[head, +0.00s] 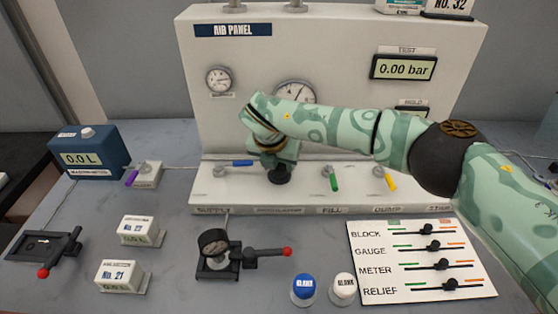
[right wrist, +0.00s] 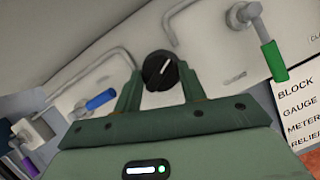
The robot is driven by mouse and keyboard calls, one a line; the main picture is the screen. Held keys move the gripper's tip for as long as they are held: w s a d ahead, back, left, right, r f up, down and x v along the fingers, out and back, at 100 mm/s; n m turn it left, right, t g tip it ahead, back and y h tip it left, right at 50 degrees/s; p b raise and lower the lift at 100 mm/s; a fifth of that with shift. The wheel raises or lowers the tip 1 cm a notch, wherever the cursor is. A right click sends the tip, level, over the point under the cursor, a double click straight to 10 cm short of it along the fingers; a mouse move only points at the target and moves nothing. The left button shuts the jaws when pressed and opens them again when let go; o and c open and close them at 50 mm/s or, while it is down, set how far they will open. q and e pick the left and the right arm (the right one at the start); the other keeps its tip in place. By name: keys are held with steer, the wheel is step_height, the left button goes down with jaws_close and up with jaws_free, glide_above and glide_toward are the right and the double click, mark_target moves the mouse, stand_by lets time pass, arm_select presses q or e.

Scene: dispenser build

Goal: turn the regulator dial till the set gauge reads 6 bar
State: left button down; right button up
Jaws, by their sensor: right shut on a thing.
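The black regulator dial (head: 279,175) is on the panel's front ledge, under my right gripper (head: 276,158). In the right wrist view the dial (right wrist: 160,69) sits between my two fingertips (right wrist: 161,82), its white mark tilted up to the right. My right gripper is shut on it. A round gauge (head: 295,93) above the dial is partly covered by my right arm; its needle points up and a little right, but its numbers are too small to read. My left gripper is not in view.
Blue (head: 243,163), green (head: 334,182) and yellow (head: 390,182) valve handles stand along the ledge beside the dial. A smaller gauge (head: 219,79) is at the left. The upper display (head: 404,68) reads 0.00 bar; the HOLD display (head: 412,112) is partly hidden by my arm.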

steer(key=shift+m, duration=0.5)
steer(key=o, duration=1)
steer(key=shift+c, duration=0.2)
steer(key=p+v, duration=0.2)
steer(key=v, duration=1.4)
steer(key=shift+a+p, duration=0.3)
steer(key=shift+p, duration=0.1)
steer(key=shift+w+r, duration=0.1)
steer(key=shift+w, duration=0.05)
